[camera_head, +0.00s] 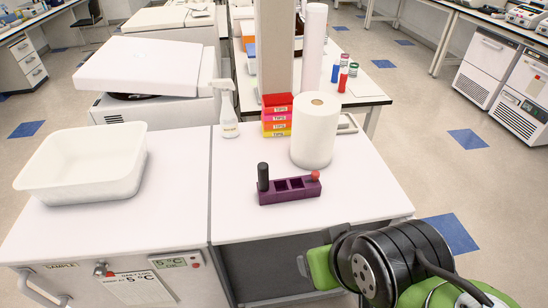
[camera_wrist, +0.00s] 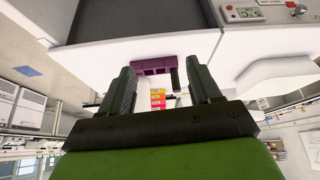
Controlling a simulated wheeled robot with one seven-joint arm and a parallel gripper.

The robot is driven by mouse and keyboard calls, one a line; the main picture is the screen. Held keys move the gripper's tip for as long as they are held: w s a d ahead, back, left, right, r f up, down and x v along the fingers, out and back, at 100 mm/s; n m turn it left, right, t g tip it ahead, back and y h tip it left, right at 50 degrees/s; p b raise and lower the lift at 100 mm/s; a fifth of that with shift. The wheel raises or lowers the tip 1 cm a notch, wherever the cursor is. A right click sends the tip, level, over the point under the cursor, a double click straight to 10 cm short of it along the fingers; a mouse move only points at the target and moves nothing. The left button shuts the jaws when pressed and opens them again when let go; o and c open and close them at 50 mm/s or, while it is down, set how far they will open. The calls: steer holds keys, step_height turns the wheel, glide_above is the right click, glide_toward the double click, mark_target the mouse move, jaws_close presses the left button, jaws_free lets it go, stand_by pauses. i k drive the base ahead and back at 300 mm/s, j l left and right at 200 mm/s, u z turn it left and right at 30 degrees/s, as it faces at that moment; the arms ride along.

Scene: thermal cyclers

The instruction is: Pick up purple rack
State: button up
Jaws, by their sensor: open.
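The purple rack (camera_head: 289,190) stands on the white bench top, near its front edge. A black-capped tube (camera_head: 263,176) stands in its left end and a red-capped item (camera_head: 315,176) at its right end; square slots between them look empty. In the wrist view, which appears upside down, the purple rack (camera_wrist: 153,66) lies beyond my open, empty gripper (camera_wrist: 161,75), seen between the two dark fingers. The fingers look apart from the rack. In the head view my green and black arm is at the lower right, and the fingertips are not clearly visible there.
A white paper roll (camera_head: 315,132) stands close behind the rack. Stacked colored tip boxes (camera_head: 277,114) and a spray bottle (camera_head: 227,112) are further back. A white tub (camera_head: 84,163) sits at left. The bench top left and right of the rack is clear.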

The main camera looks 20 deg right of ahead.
mark_target(290, 190)
steer(key=i+j+u, duration=0.15)
steer(key=u, duration=0.3)
steer(key=i+j+u, duration=0.15)
steer(key=u, duration=0.35)
